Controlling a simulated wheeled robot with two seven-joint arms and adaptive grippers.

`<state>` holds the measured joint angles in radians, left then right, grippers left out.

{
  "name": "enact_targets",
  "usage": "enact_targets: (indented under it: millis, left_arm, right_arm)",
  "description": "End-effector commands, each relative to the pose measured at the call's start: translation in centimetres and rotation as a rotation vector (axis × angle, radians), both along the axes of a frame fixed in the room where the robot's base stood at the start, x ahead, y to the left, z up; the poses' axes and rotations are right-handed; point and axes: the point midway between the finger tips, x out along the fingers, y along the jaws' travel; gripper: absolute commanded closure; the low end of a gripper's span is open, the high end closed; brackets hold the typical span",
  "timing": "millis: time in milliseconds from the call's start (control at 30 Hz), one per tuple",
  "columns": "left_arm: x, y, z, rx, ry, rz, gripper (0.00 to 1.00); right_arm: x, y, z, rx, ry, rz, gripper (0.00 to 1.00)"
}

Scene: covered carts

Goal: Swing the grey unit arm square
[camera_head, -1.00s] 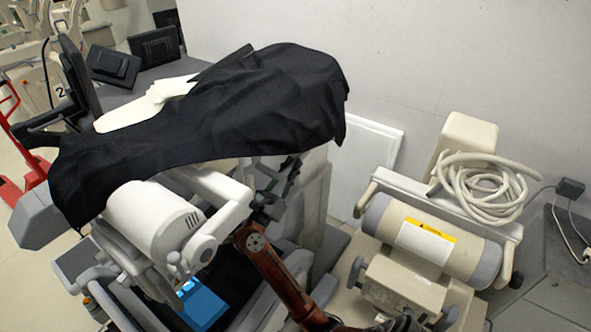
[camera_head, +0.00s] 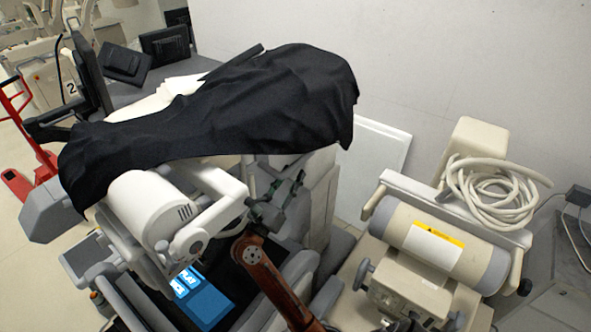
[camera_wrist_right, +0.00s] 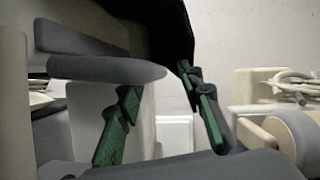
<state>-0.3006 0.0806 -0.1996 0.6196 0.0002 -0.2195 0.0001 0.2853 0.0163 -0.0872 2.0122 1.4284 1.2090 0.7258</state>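A pale grey unit with a white drum-shaped housing (camera_head: 148,212) and a jointed light arm (camera_head: 215,226) stands left of centre in the head view. A black cloth (camera_head: 215,115) lies over its top and hides much of it. My right gripper (camera_head: 277,205) has green finger pads and is just right of the light arm, below the cloth edge. In the right wrist view my gripper (camera_wrist_right: 163,118) has its fingers apart with nothing between them. A rounded grey bar (camera_wrist_right: 108,69) is close above the left finger; contact cannot be told. My left gripper is not in view.
A beige cart with a cylinder (camera_head: 437,245) and coiled hose (camera_head: 492,192) stands at right. A white panel (camera_head: 372,165) leans on the wall behind. A blue packet (camera_head: 204,302) lies low in the unit. A red pallet truck (camera_head: 22,165) is at far left.

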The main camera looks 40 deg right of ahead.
Motion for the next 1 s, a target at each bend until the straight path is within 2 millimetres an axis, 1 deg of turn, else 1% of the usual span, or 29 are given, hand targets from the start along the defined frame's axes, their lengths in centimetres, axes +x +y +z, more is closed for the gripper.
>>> enact_targets:
  millis: [33, 100, 200, 300, 467, 667, 733, 800, 867, 967, 1000]
  left_arm:
    - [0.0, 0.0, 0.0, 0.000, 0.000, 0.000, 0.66]
    - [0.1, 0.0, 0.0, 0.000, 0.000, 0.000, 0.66]
    - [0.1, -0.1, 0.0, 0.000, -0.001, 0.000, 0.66]
    - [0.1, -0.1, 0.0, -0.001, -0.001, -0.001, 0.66]
    - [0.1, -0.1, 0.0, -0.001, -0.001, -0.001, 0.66]
    - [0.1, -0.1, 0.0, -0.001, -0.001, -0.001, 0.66]
    - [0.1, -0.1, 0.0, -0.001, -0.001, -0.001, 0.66]
    - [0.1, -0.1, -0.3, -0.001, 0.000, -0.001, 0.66]
    - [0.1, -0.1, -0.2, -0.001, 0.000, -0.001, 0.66]
    - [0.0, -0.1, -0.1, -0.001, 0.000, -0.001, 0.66]
    - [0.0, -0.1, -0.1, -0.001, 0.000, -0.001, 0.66]
  right_arm:
    - [-0.3, 0.8, -0.4, 0.003, 0.002, 0.002, 0.66]
    - [-0.6, 1.7, -0.8, 0.002, 0.002, 0.002, 0.66]
    - [-1.0, 2.7, -1.2, 0.001, 0.002, 0.002, 0.66]
    - [-1.2, 3.4, -1.5, 0.001, 0.001, 0.003, 0.66]
    - [-1.5, 3.8, -1.7, 0.000, 0.000, 0.001, 0.66]
    - [-1.4, 3.8, -1.6, 0.000, 0.000, 0.001, 0.66]
    - [-1.5, 3.8, -1.7, -0.002, 0.002, -0.002, 0.70]
    - [-1.8, 3.3, -2.2, -0.017, 0.021, -0.025, 0.75]
    - [-2.4, 2.9, -2.2, -0.045, 0.035, -0.055, 0.79]
    - [-4.4, 1.6, -2.4, -0.138, 0.086, -0.151, 0.86]
    - [-5.5, 1.0, -2.4, -0.193, 0.114, -0.206, 0.88]
